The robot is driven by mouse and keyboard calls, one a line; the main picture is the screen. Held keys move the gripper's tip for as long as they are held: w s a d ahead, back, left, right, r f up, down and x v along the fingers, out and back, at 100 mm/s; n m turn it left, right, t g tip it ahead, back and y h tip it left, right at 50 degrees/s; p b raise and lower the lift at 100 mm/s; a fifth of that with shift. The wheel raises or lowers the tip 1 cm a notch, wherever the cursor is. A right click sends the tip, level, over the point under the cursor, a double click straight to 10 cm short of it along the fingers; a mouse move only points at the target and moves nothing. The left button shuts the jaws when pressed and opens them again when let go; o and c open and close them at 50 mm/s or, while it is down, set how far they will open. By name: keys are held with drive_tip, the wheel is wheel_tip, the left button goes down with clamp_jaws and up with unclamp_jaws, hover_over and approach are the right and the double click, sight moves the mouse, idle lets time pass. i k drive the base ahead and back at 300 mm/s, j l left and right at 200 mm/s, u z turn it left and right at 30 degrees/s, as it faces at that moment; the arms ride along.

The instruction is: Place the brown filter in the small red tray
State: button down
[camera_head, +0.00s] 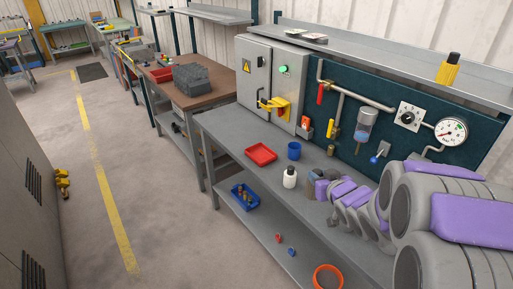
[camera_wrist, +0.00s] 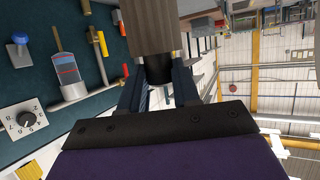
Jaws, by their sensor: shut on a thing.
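The brown filter (camera_wrist: 155,25) is ribbed and brown with a black end. In the wrist view, that black end sits between the two dark fingers of my gripper (camera_wrist: 160,92), which is shut on it. In the head view my gripper (camera_head: 317,182) is low over the grey workbench, right of the white bottle; the filter is not clear there. The small red tray (camera_head: 261,154) lies on the bench near its front edge, left of my gripper and apart from it.
A blue cup (camera_head: 294,150) and a white bottle (camera_head: 289,178) stand between the tray and my gripper. A small brownish cylinder (camera_head: 331,151) stands near the panel (camera_head: 345,125). A blue bin (camera_head: 244,197) and an orange ring-shaped container (camera_head: 328,277) are on the lower shelf.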

sight(261, 156)
drive_tip(key=i+j, duration=0.2)
drive_tip(key=i+j+z, duration=0.15)
drive_tip(key=j, duration=0.25)
drive_tip(key=i+j, duration=0.15)
drive_tip(key=j, duration=0.2)
drive_tip(key=i+j+z, duration=0.1)
drive_tip(key=i+j, duration=0.25)
drive_tip(key=j, duration=0.3)
drive_tip(key=i+j+z, duration=0.15)
drive_tip(key=j, duration=0.2)
